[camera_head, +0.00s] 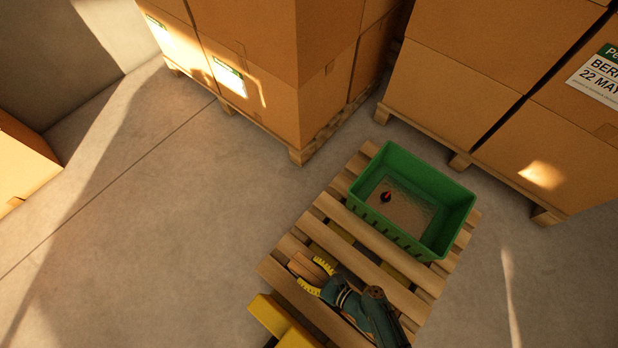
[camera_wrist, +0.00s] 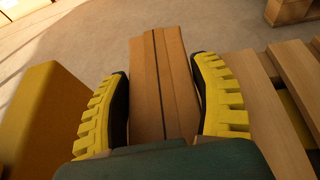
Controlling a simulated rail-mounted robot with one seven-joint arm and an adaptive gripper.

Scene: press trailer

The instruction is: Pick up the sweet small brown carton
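The small brown carton (camera_wrist: 160,75) lies between the two yellow, ridged fingers of my gripper (camera_wrist: 163,95) in the wrist view. It is long, with a dark line along its top. Its near end is hidden behind the gripper body. The fingers stand on either side of it, with the left one close to its side and a narrow gap showing towards the right fingertip. In the head view, my gripper (camera_head: 315,275) is over the wooden pallet's near left edge, and part of the carton (camera_head: 303,268) shows between the fingers.
A green crate (camera_head: 374,224) stands on the pallet (camera_head: 330,238) behind my gripper, with a small dark red item (camera_head: 386,197) inside. A yellow block-like piece (camera_head: 280,318) is at the pallet's near left. Large stacked boxes (camera_head: 262,60) stand behind.

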